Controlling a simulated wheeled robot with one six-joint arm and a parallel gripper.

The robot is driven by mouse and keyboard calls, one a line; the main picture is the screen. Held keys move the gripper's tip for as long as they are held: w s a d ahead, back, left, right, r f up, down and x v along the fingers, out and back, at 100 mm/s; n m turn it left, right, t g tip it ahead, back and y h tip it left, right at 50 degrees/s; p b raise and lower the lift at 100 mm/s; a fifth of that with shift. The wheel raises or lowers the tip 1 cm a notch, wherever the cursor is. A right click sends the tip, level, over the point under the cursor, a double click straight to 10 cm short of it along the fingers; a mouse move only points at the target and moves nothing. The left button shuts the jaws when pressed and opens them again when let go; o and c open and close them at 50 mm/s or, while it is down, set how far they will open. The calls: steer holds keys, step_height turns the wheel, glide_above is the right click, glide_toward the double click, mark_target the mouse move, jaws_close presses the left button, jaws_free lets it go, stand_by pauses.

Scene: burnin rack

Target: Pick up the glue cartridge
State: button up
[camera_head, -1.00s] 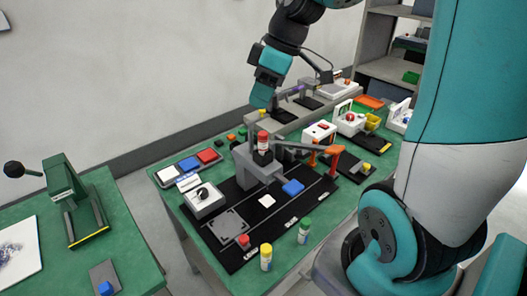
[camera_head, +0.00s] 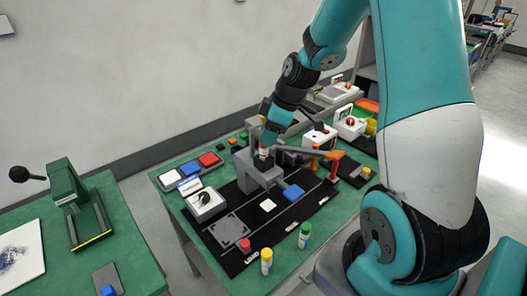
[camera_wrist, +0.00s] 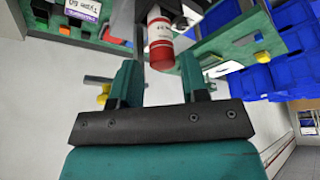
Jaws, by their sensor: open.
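A white cartridge with red bands (camera_head: 264,152), which I take for the glue cartridge, stands upright in the grey dispensing stand (camera_head: 252,170) on the bench. In the wrist view the cartridge (camera_wrist: 160,42) shows just beyond and between the two teal fingers. My gripper (camera_wrist: 159,68) is open, with a gap between its fingers and nothing held. In the head view my gripper (camera_head: 270,138) is right at the cartridge and partly hides it. I cannot tell whether a finger touches it.
Bottles with yellow (camera_head: 267,262) and green caps (camera_head: 304,235) stand at the front edge. An orange clamp (camera_head: 333,162) and grey lever arm are close right of the stand.

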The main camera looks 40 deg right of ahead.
mark_target(261, 147)
steer(key=p+x, duration=0.1)
steer(key=x, duration=0.4)
steer(key=shift+s+a+f+p, duration=0.1)
steer(key=shift+s+p, duration=0.05)
steer(key=shift+p, duration=0.2)
steer(key=shift+c, duration=0.2)
steer(key=c, duration=0.7)
steer(key=shift+o, duration=0.2)
